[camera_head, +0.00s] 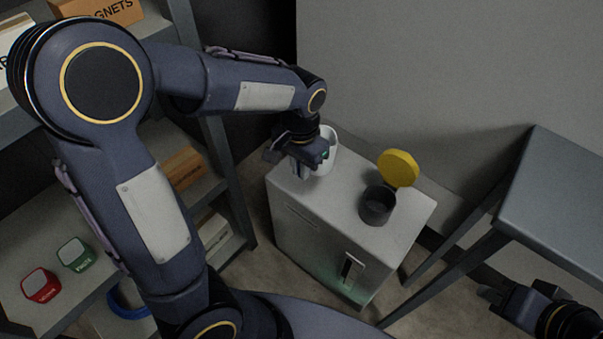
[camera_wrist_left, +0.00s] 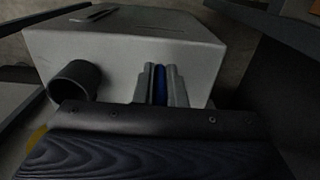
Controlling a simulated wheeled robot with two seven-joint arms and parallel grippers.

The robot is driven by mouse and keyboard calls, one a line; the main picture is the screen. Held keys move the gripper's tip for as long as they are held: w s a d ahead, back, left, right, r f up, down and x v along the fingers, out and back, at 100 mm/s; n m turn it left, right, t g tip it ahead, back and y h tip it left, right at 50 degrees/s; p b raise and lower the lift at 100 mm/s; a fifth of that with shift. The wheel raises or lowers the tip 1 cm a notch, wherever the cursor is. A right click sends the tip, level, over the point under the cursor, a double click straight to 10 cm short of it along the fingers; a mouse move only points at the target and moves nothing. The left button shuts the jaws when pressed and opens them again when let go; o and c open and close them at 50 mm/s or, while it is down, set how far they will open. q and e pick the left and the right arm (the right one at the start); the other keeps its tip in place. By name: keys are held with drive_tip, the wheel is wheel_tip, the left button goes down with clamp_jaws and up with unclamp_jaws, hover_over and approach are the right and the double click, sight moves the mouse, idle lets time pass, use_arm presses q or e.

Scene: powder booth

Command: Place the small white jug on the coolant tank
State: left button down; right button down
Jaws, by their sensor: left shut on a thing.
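The small white jug (camera_head: 327,147) is at the back left corner of the coolant tank (camera_head: 338,216), partly hidden behind my left gripper. My left gripper (camera_head: 311,163) is shut on the jug, over the tank's top. I cannot tell whether the jug's base touches the top. In the left wrist view the two fingers (camera_wrist_left: 161,86) are close together with a blue strip between them, in front of the pale tank (camera_wrist_left: 115,48); I cannot make out the jug there. My right gripper (camera_head: 496,298) is low at the right, away from the tank, its opening unclear.
A dark filler neck (camera_head: 377,206) with a raised yellow cap (camera_head: 398,168) stands on the tank's right part. A grey table (camera_head: 560,195) is to the right. A shelf with boxes and a red item (camera_head: 41,286) is at left. The tank's top between jug and neck is clear.

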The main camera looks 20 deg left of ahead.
use_arm(q)
drive_tip(key=w+f, duration=0.1)
drive_tip(key=f, duration=0.1)
drive_tip(key=w+a+f+b, duration=0.1)
drive_tip(key=w+f, duration=0.1)
drive_tip(key=w+a+f+b, duration=0.1)
drive_tip(key=w+f, duration=0.1)
drive_tip(key=shift+w+a+f, duration=0.2)
drive_tip(key=shift+w+f+b, duration=0.1)
drive_tip(key=shift+f+b, duration=0.3)
drive_tip(key=shift+f, duration=1.15)
drive_tip(key=shift+f, duration=0.15)
drive_tip(key=c, duration=1.5)
unclamp_jaws()
